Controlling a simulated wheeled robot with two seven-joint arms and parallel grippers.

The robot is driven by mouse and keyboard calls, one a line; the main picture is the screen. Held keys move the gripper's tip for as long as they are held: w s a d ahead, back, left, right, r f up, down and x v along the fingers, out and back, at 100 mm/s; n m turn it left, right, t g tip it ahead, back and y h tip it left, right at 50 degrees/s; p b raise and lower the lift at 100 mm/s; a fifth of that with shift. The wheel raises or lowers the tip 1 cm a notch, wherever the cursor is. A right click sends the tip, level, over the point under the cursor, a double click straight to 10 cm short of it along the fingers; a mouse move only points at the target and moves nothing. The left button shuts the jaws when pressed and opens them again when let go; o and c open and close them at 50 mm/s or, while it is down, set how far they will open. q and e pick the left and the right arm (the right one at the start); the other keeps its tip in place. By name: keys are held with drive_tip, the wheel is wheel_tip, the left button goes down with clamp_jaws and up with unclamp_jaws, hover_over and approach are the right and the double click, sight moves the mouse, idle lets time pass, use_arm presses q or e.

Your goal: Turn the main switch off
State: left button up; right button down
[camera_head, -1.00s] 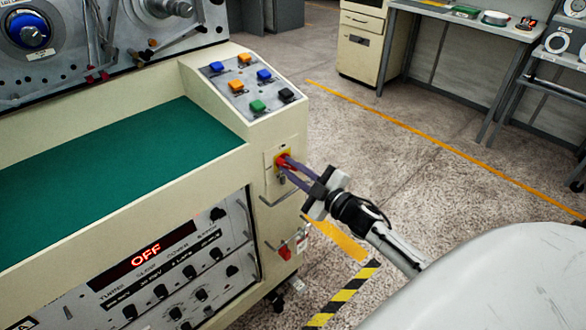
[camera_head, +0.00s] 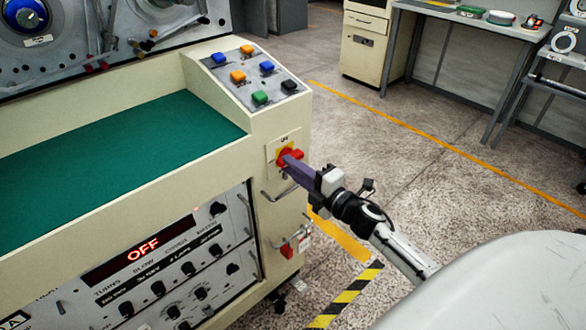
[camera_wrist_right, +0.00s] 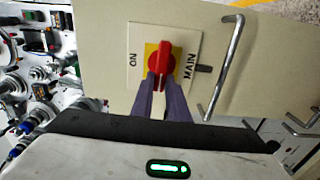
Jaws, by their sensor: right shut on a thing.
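The main switch is a red knob (camera_head: 287,157) on a yellow and white plate on the cream cabinet's end face. It also shows in the right wrist view (camera_wrist_right: 160,64), its handle upright in that picture, between the ON label at left and MAIN at right. My right gripper (camera_head: 296,167) is at the switch, its purple fingers closed around the knob's handle. In the wrist view the fingers (camera_wrist_right: 164,92) stand on either side of the handle's lower end. My left gripper is not in view.
A metal handle (camera_wrist_right: 224,65) sticks out beside the switch plate. Coloured buttons (camera_head: 250,75) are on the sloped panel above. A display (camera_head: 143,250) reads OFF. A red-tipped lever (camera_head: 288,249) is lower on the cabinet. Floor to the right is open up to a workbench (camera_head: 465,14).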

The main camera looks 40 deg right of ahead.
drive_tip(key=shift+f+n, duration=0.1)
drive_tip(key=shift+n, duration=0.2)
drive_tip(key=c, duration=1.7)
unclamp_jaws()
drive_tip(key=s, duration=0.7)
drive_tip(key=s+d, duration=0.1)
drive_tip(key=s, duration=0.2)
drive_tip(key=shift+s, duration=0.15)
drive_tip(key=shift+a, duration=0.1)
drive_tip(key=s+a+f+m+g, duration=0.3)
drive_tip(key=s+a+f+m, duration=0.2)
drive_tip(key=a+f, duration=0.1)
drive_tip(key=s+a+f+m+g+y, duration=0.1)
drive_tip(key=s+a+f+m+g, duration=0.2)
drive_tip(key=s+a+f+m, duration=0.3)
drive_tip(key=s+a+f+m+g, duration=0.3)
drive_tip(key=s+a+f+m, duration=0.3)
drive_tip(key=a, duration=0.5)
drive_tip(key=shift+a+f, duration=0.25)
drive_tip(key=shift+f, duration=0.85)
